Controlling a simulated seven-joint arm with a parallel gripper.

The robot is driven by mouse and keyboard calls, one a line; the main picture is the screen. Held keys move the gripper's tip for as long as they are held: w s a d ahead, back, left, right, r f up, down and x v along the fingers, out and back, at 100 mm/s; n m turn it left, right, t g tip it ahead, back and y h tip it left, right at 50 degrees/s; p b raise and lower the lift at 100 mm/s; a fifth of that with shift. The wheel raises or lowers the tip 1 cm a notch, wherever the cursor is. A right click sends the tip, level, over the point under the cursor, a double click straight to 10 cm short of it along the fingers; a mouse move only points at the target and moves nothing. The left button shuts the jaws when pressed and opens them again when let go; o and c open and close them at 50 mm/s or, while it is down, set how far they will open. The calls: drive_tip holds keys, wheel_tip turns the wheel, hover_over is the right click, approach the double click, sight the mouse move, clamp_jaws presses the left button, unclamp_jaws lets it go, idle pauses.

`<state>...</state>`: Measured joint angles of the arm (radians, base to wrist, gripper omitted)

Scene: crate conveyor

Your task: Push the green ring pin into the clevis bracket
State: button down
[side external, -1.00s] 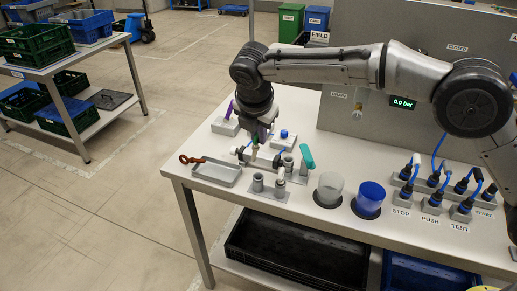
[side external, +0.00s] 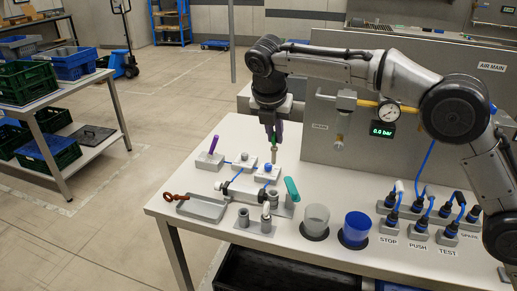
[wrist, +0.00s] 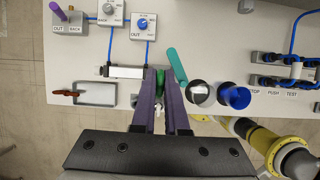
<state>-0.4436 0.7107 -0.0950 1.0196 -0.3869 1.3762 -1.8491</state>
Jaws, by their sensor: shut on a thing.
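My gripper (side external: 273,135) has purple fingers and is shut on the green ring pin (side external: 274,153), which hangs below the fingertips above the back part of the table fixtures. In the wrist view the green pin (wrist: 160,80) shows between the fingertips. The grey clevis bracket appears to be among the grey upright fittings (side external: 266,218) at the table front, below and apart from the pin. Its holes are too small to make out, and in the wrist view my fingers cover much of that area.
A teal handle (side external: 292,189) stands beside the fittings. Small grey boxes (side external: 245,163) and a purple lever (side external: 213,145) are behind.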

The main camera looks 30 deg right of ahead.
sight(274, 160)
drive_tip(key=shift+d+f, duration=0.15)
drive_tip(key=shift+f, duration=4.35)
drive_tip(key=shift+f, duration=2.55)
drive_tip(key=shift+c, duration=1.5)
unclamp_jaws()
